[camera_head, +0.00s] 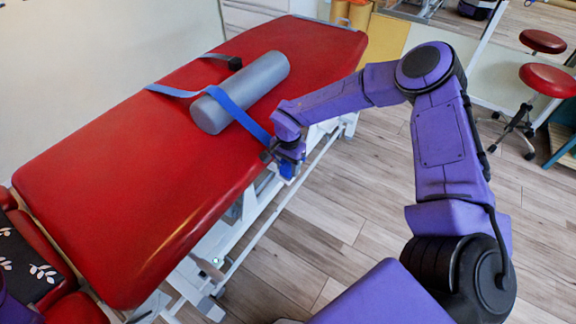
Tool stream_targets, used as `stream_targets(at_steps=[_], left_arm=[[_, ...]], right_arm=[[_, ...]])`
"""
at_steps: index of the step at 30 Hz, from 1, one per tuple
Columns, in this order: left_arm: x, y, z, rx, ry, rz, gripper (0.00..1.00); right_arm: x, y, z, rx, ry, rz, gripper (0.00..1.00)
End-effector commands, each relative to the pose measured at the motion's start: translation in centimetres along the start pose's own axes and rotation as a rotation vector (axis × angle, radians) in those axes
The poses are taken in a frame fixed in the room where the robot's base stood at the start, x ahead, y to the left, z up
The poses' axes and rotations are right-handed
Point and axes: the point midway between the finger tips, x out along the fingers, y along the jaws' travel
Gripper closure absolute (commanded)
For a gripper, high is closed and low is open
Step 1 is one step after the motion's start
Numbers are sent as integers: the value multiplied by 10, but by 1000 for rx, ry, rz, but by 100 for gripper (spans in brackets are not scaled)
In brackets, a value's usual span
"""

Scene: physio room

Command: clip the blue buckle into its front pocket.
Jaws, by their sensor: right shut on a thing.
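A blue strap (240,115) lies on the red treatment table (120,170). My right gripper (287,160) is at that edge and is shut on the blue buckle (288,170) at the strap's end. The gripper and the arm hide most of the buckle. The front pocket cannot be made out. A black block (235,63) sits by the strap behind the roller. My left gripper is not in view.
The table's white frame (262,215) stands below its near right edge. A red stool (548,80) stands at the far right. A patterned dark cushion (25,265) lies at the lower left.

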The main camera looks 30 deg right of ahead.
Motion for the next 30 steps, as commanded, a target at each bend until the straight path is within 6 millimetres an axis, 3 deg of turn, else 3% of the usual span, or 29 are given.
stream_targets(at_steps=[5, 6, 8, 9, 17, 30], left_arm=[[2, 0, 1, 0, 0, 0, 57], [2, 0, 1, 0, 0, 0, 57], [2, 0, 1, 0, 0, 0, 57], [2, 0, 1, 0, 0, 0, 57], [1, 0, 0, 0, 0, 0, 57], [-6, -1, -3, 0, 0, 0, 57]], right_arm=[[7, 5, 3, -2, -7, 13, 86], [8, 5, 3, -3, -7, 14, 47], [8, 5, 4, -2, -8, 15, 27], [8, 6, 3, -1, -8, 16, 23], [5, 9, 2, 5, -9, 19, 23], [-94, 1, 2, 0, 3, -6, 23]])
